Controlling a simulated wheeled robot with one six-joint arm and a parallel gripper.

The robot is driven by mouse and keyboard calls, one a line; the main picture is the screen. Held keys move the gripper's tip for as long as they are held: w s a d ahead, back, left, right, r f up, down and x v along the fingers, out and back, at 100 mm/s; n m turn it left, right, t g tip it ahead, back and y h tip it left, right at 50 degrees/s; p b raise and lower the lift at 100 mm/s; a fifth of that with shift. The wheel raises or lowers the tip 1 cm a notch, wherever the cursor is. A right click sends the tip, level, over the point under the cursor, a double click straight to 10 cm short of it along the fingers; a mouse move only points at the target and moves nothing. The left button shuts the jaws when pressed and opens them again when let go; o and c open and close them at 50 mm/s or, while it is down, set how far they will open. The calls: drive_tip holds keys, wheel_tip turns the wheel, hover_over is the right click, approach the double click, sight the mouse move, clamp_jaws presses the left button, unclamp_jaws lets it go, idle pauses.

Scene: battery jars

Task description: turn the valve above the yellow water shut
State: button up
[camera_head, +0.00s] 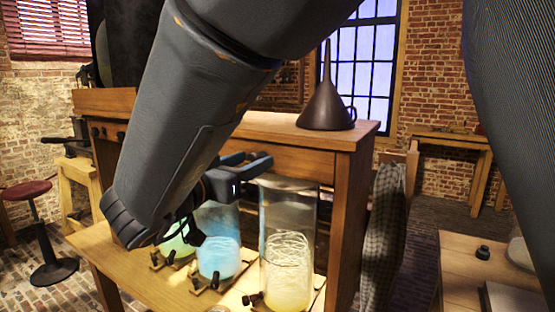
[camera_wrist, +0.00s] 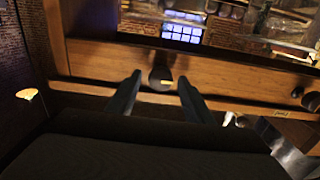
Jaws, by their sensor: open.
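The jar of yellow water (camera_head: 286,272) stands at the right end of the row on the wooden bench, with clear glass above the yellow. My gripper (camera_head: 252,160) is open just above and left of this jar's top, by the front beam of the cabinet. In the wrist view my gripper (camera_wrist: 160,81) has its two dark fingers apart. A dark rounded knob (camera_wrist: 160,77) on the wooden beam shows between the fingertips, apart from both. It looks like a valve handle, but its link to the yellow jar cannot be told. No valve shows clearly above the yellow jar in the head view.
A jar of blue water (camera_head: 219,258) and one of green water (camera_head: 177,246) stand left of the yellow one. A dark funnel (camera_head: 326,108) stands on the cabinet top (camera_head: 285,127). Another knob (camera_wrist: 297,92) sits farther right on the beam in the wrist view.

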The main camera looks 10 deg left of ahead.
drive_tip(key=shift+c, duration=0.2)
drive_tip(key=c, duration=1)
drive_tip(key=shift+m, duration=0.4)
drive_tip(key=m+b, duration=0.4)
drive_tip(key=m, duration=0.1)
drive_tip(key=m+b, duration=0.5)
drive_tip(key=m, duration=0.1)
drive_tip(key=m+b, duration=0.5)
drive_tip(key=m, duration=0.1)
drive_tip(key=shift+d+f, duration=0.2)
drive_tip(key=shift+f, duration=0.1)
